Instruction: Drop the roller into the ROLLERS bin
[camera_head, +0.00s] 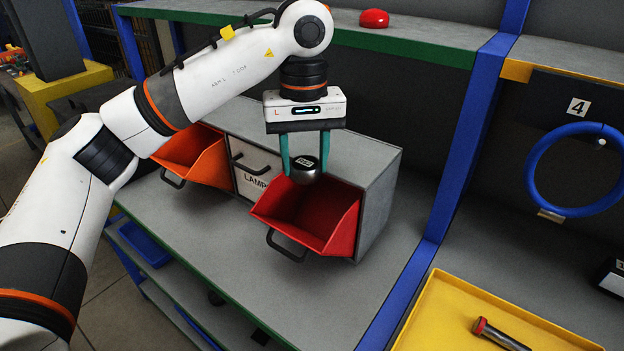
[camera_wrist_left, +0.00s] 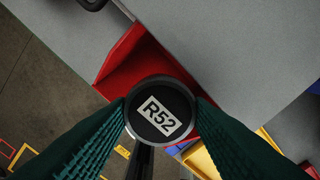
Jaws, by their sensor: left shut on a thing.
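My left gripper (camera_head: 305,165) is shut on the roller (camera_head: 306,172), a round metal piece with a dark top and a white label. In the left wrist view the roller (camera_wrist_left: 160,112) reads R52 and sits between the two green fingers. A red tilted-out bin (camera_head: 335,213) is below it at the right end of a grey cabinet (camera_head: 378,190). The roller is held above the back part of this bin's opening. An orange bin (camera_head: 200,160) is tilted out at the left, and a closed bin marked LAMP (camera_head: 256,170) is between them. I see no ROLLERS label. My right gripper is not in view.
A green-edged shelf (camera_head: 420,50) with a red button-like piece (camera_head: 374,18) runs behind the arm. A blue post (camera_head: 460,170) stands right of the cabinet. A yellow tray (camera_head: 450,310) holds a red-ended rod (camera_head: 498,333). A blue ring (camera_head: 533,165) hangs at the right.

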